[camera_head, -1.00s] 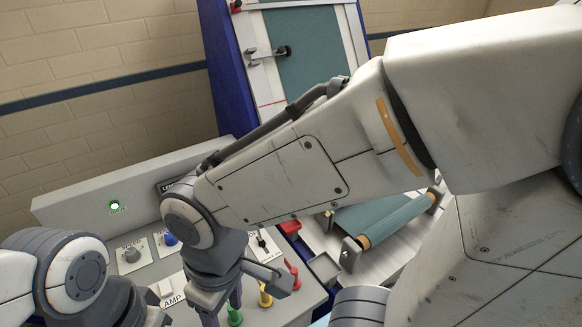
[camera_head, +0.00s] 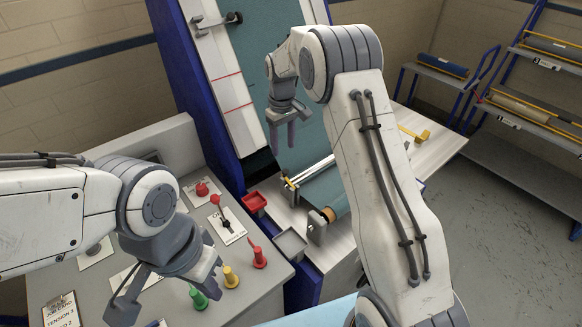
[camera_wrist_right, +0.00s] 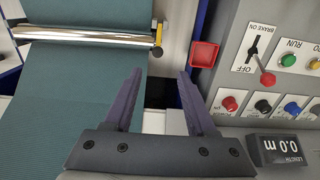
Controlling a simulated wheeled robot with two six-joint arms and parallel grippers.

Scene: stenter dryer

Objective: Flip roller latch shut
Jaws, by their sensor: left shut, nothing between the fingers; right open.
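The bright metal roller (camera_head: 308,172) lies across the teal cloth (camera_head: 325,188) on the machine bed. A small yellow latch (camera_head: 289,183) stands at its left end. In the right wrist view, the roller (camera_wrist_right: 85,36) crosses the upper left, with the yellow latch and a dark knob (camera_wrist_right: 157,50) at its end. My right gripper (camera_head: 282,143) is open and empty above the cloth. In its wrist view the purple fingertips (camera_wrist_right: 160,76) point towards the latch end, apart from it. My left gripper (camera_head: 165,290) is shut and empty over the console's front. Whether the latch is engaged is unclear.
The control console (camera_head: 237,295) with red, yellow and green knobs stands at left. A red tray (camera_head: 254,203) and a grey tray (camera_head: 290,243) sit between console and bed. A yellow handle (camera_head: 415,134) lies at the bed's right. Racks (camera_head: 530,95) stand at far right.

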